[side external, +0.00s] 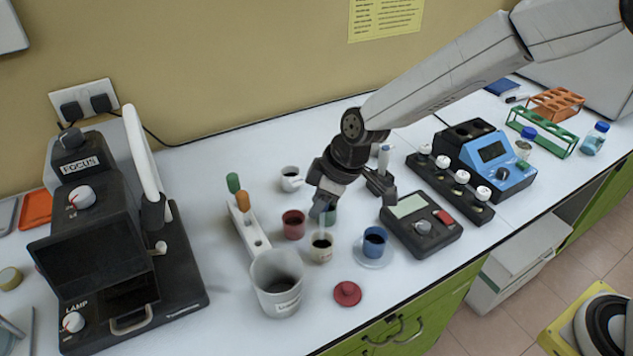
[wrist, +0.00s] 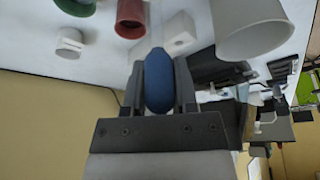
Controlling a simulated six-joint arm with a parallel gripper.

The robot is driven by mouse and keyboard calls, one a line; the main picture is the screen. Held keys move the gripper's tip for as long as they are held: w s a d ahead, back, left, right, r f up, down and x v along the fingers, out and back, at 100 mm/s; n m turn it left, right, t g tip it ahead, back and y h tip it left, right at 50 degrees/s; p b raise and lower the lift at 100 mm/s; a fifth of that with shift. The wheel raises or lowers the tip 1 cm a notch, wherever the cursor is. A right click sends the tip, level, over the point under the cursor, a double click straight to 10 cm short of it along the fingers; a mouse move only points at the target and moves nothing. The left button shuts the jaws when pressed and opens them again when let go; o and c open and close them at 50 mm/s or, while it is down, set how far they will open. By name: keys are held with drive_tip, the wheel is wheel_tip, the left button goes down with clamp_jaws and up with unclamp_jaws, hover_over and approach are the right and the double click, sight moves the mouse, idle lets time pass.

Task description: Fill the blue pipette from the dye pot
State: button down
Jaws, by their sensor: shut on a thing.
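My gripper (side external: 323,207) points down over the cups in the middle of the bench. In the wrist view my gripper (wrist: 160,68) is shut on the blue bulb of the blue pipette (wrist: 171,85). The pipette's stem is hardly visible; a faint clear shape shows below the jaws in the side view. A cream labelled pot with dark contents, apparently the dye pot (side external: 321,256), stands open just below my gripper. I cannot tell whether the tip is inside it.
A red cup (side external: 293,225), a green cup, a white mug (side external: 291,181) and a blue cup (side external: 374,243) on a saucer surround the pot. A large beaker (side external: 278,290), red lid (side external: 347,293), pipette rack (side external: 250,233) and grey meter (side external: 421,226) stand near.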

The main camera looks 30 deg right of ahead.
drive_tip(key=shift+f, duration=2.3)
idle(0.6)
drive_tip(key=c, duration=0.9)
unclamp_jaws()
drive_tip(key=shift+c, duration=0.4)
drive_tip(key=shift+r, duration=0.1)
drive_tip(key=shift+r, duration=3.55)
